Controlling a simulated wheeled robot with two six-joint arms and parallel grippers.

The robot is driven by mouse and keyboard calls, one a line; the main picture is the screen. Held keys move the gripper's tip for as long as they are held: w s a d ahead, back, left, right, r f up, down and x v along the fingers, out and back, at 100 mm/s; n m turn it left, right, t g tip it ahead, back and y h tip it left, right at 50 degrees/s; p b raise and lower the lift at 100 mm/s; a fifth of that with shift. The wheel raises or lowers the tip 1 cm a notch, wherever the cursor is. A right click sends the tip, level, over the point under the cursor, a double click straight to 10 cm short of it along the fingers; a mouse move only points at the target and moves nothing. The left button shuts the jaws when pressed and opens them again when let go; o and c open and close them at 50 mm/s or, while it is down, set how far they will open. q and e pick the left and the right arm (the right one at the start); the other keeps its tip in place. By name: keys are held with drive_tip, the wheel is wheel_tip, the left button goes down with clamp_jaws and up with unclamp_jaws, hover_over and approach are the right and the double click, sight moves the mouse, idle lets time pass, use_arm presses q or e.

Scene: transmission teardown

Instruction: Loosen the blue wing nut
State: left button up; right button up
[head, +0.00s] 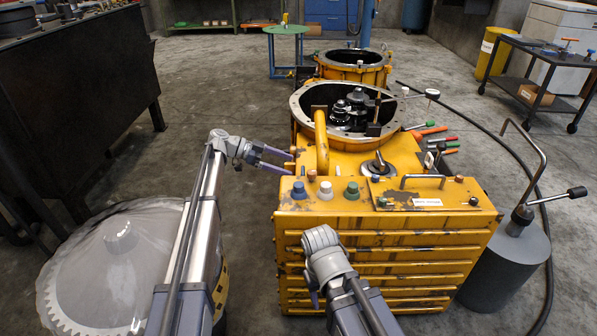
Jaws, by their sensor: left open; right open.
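A blue knob-like fastener (299,190), which looks like the blue wing nut, stands upright at the left of the yellow housing's flat top (325,209). Its wings are too small to make out. My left gripper (287,162) is open and empty, with its purple fingers pointing right, beside the yellow housing, up and slightly left of the blue fastener in the picture and apart from it. My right gripper (314,293) is in front of the ribbed yellow front face, below the blue fastener in the picture; its wrist hides most of its fingers.
A white-topped fastener (325,191) and a green one (352,190) stand in a row beside the blue one. A curved yellow pipe (321,140) and a round flanged opening (300,112) rise behind. A metal handle (423,178) is at right. A grey cylinder (507,262) stands on the floor.

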use_arm(q)
drive_tip(key=b+x, duration=0.1)
drive_tip(key=x, duration=0.3)
drive_tip(key=shift+d+f, duration=0.1)
drive_tip(key=shift+d+f+b, duration=0.1)
drive_tip(key=shift+d+b, duration=0.2)
drive_tip(key=shift+d, duration=0.15)
drive_tip(key=c, duration=1.4)
drive_tip(key=shift+s, duration=0.1)
